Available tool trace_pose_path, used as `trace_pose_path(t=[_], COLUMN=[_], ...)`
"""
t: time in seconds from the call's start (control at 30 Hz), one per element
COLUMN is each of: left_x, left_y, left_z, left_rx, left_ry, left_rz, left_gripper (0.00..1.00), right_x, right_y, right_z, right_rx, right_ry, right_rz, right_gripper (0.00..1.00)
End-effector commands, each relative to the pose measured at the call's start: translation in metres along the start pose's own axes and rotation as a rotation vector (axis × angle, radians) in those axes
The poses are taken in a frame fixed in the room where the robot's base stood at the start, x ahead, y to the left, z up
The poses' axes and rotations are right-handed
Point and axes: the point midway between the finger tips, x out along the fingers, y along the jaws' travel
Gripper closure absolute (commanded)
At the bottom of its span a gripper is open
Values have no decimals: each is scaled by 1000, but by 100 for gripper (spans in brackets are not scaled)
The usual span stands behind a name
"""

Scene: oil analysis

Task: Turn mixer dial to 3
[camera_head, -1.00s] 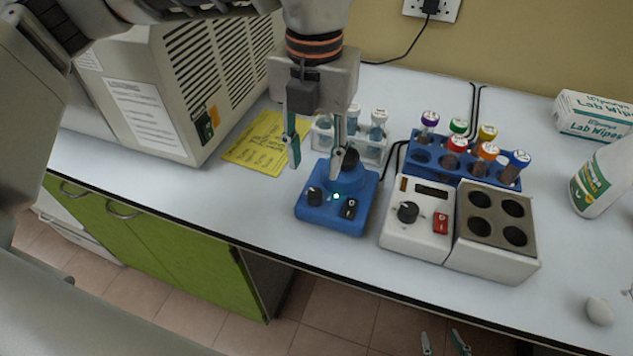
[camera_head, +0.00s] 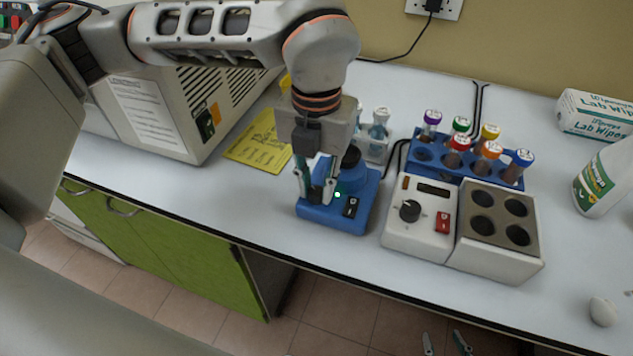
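The blue mixer (camera_head: 330,215) stands on the bench, left of the white heater block. A small green light glows on its front, with a black rocker switch (camera_head: 350,207) to the right. Its black dial (camera_head: 315,195) is at the front left, mostly hidden between my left fingertips. My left gripper (camera_head: 316,193) points down over the mixer, its fingers drawn in on either side of the dial. The dial's mark and setting cannot be read. My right gripper (camera_head: 446,344) shows only as two fingertips at the bottom edge, apart and empty, below the bench front.
The white heater (camera_head: 415,240), with its own dial and red switch, stands close right of the mixer. A blue rack (camera_head: 465,178) of capped tubes is behind it. A white rack (camera_head: 376,150) is behind the mixer. A yellow note (camera_head: 260,145) lies left.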

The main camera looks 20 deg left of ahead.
Motion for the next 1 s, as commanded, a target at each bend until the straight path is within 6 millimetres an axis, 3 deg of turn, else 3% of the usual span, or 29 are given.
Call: trace_pose_path(t=[0.47,1.0], left_x=[-1,-1], left_y=[0,0], left_z=[0,0], left_rx=[68,516], left_ry=[0,-2], left_rz=[0,1], left_gripper=[100,100], right_x=[0,-1], right_y=[0,-2], right_z=[1,-2], right_rx=[1,4], right_ry=[-3,0], right_rz=[-1,-3], right_gripper=[60,60])
